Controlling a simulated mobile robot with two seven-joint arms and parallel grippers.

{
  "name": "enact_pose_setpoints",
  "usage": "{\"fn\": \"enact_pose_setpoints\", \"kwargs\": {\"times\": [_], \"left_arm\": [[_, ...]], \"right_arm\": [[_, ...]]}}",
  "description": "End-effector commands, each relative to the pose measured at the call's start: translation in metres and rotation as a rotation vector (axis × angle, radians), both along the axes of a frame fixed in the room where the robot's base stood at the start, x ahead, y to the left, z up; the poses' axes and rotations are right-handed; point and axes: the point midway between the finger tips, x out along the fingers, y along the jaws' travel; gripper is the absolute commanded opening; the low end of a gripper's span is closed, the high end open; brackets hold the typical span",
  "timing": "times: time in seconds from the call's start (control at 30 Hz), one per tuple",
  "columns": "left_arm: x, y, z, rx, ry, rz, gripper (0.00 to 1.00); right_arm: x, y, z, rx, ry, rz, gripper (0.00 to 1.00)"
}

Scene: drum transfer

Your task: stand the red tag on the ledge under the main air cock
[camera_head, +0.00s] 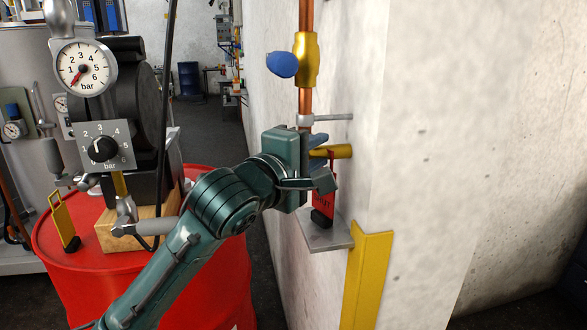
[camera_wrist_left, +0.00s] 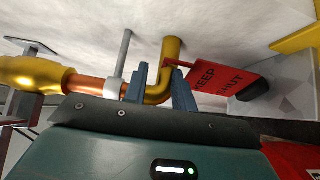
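The red tag (camera_head: 322,200), lettered "KEEP SHUT", is at the grey ledge (camera_head: 335,238) on the wall, its black foot low over the plate and seemingly resting on it. It looks upright. It also shows in the left wrist view (camera_wrist_left: 222,82). The main air cock (camera_head: 307,60), brass with a blue lever, is on the copper pipe above. My left gripper (camera_head: 321,160) is at the tag's upper end, beside the brass elbow. In the left wrist view its blue fingers (camera_wrist_left: 160,90) stand apart, apparently open. The gripper partly hides the tag. My right gripper is out of view.
The brass elbow (camera_head: 340,151) and a grey pipe bracket (camera_head: 335,117) stick out close to my left gripper. A yellow corner guard (camera_head: 366,275) runs below the ledge. A red drum (camera_head: 75,275) at left carries a gauge unit and a yellow tag (camera_head: 62,221).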

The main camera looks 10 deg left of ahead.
Motion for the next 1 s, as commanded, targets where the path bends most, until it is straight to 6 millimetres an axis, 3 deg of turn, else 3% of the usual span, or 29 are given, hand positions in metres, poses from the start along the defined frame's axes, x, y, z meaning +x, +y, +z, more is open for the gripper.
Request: {"fn": "enact_pose_setpoints", "kwargs": {"times": [0.3,0.5,0.67,0.77,0.83,1.0], "left_arm": [[-0.053,0.030,-0.001,-0.001,0.000,-0.001,0.26],[-0.065,0.037,-0.001,0.001,0.000,0.000,0.26],[-0.064,0.038,-0.008,0.015,0.003,0.002,0.26],[-0.057,0.041,-0.035,0.078,0.000,0.008,0.26],[-0.050,0.045,-0.070,0.162,-0.004,0.015,0.26],[-0.050,0.062,-0.183,0.458,-0.032,0.025,0.26]], "right_arm": [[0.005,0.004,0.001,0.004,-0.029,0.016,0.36],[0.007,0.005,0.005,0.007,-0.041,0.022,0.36],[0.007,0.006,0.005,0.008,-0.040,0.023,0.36],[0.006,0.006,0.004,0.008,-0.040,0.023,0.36],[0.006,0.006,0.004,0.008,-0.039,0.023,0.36],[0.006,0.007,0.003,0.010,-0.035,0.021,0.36]]}}
